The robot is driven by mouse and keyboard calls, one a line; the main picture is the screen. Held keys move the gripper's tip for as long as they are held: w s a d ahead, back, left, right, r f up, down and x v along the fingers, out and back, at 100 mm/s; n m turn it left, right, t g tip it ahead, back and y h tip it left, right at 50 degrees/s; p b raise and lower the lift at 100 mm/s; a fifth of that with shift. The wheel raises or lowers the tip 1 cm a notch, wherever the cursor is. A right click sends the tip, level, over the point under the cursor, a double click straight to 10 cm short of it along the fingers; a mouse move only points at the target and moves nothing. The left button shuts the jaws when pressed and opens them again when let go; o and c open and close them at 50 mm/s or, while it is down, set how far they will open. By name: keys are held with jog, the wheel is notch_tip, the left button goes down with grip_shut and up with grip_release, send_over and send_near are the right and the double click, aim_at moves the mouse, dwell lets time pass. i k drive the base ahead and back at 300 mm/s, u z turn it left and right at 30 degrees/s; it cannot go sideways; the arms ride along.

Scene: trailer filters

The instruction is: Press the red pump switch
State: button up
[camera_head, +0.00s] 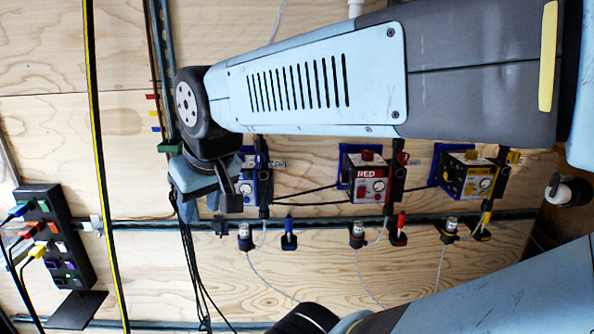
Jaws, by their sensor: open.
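The red pump box (367,192), labelled "RED", is mounted on the plywood wall right of centre. A small red block (368,155) sits on its top, and a round gauge shows on its front. I cannot tell for sure which part is the switch. My gripper (213,203) hangs down from the wrist at the left, open, with nothing seen between its fingers. It is in front of and just left of the blue pump box (249,185), well left of the red box. Whether it touches the blue box cannot be told.
A yellow pump box (466,180) is right of the red one. A dark rail (320,222) below carries small fittings and coloured plugs. A black power strip (55,235) with coloured plugs is at far left. Dark cables hang near my gripper. My arm spans above the boxes.

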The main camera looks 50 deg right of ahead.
aim_at(361, 191)
jog(key=u, duration=1.15)
jog(key=i, duration=0.1)
jog(key=z, duration=2.95)
jog(key=k, duration=0.6)
jog(key=z, duration=0.15)
jog(key=i, duration=0.6)
jog(key=z, duration=0.05)
